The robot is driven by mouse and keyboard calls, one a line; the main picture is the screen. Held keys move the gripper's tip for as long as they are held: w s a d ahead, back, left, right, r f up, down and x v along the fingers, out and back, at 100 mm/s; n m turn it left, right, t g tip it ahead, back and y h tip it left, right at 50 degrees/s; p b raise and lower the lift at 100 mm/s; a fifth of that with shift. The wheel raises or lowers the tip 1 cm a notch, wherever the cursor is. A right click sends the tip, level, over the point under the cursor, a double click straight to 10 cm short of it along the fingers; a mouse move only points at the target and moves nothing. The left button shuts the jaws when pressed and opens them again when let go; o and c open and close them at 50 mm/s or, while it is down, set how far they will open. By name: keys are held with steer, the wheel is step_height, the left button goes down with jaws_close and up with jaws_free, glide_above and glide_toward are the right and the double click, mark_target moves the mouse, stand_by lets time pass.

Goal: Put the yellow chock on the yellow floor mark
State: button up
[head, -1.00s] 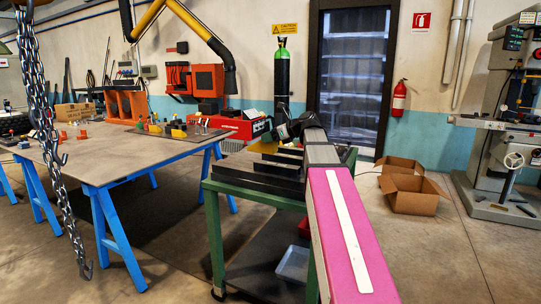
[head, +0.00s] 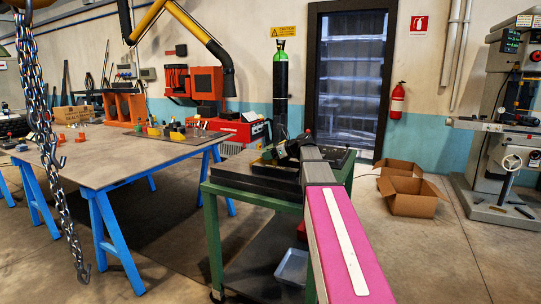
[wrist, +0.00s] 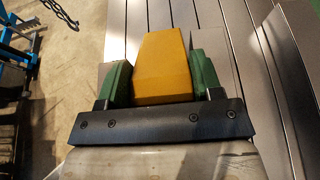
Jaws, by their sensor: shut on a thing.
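The yellow chock (wrist: 162,68) is a wedge-like block in the wrist view, held between the two green finger pads of my gripper (wrist: 160,85). My gripper is shut on it. A grey slatted surface shows beyond and beside the chock; I cannot tell whether the chock touches it. In the head view the end of my arm is over the top of the green cart (head: 213,235), and my arm hides much of that area. The chock cannot be made out clearly there. I see no yellow floor mark in either view.
A blue-legged workbench (head: 110,160) with small items stands at left, a hanging chain (head: 45,130) in front of it. Open cardboard boxes (head: 410,198) lie on the floor at right, near a grey machine (head: 500,150). Floor between boxes and cart is clear.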

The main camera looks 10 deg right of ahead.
steer(key=shift+f, duration=0.15)
steer(key=o, duration=1.1)
